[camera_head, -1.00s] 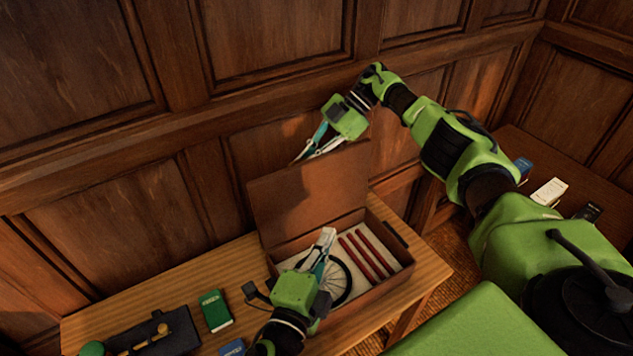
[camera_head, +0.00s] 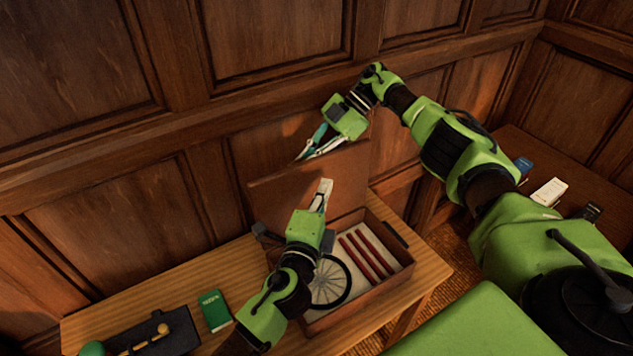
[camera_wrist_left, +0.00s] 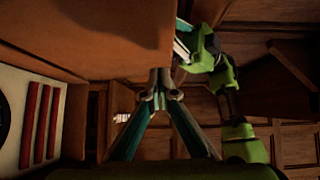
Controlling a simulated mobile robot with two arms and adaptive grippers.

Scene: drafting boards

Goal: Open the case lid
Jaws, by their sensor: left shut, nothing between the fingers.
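The brown case (camera_head: 372,297) stands on a wooden table with its lid (camera_head: 280,196) raised upright at the back. Inside are a black spoked wheel (camera_head: 328,283) and red rods (camera_head: 368,254) in a pale insert. My left gripper (camera_head: 325,183) is shut and empty in front of the lid's inner face; whether it touches is unclear. In the left wrist view its fingertips (camera_wrist_left: 160,78) are together beside the lid (camera_wrist_left: 95,35).
A green book (camera_head: 215,311) and a dark tray (camera_head: 160,333) with yellow pieces lie left of the case. A panelled wall (camera_head: 110,225) stands close behind the table. Small boxes (camera_head: 549,191) sit on another surface at right.

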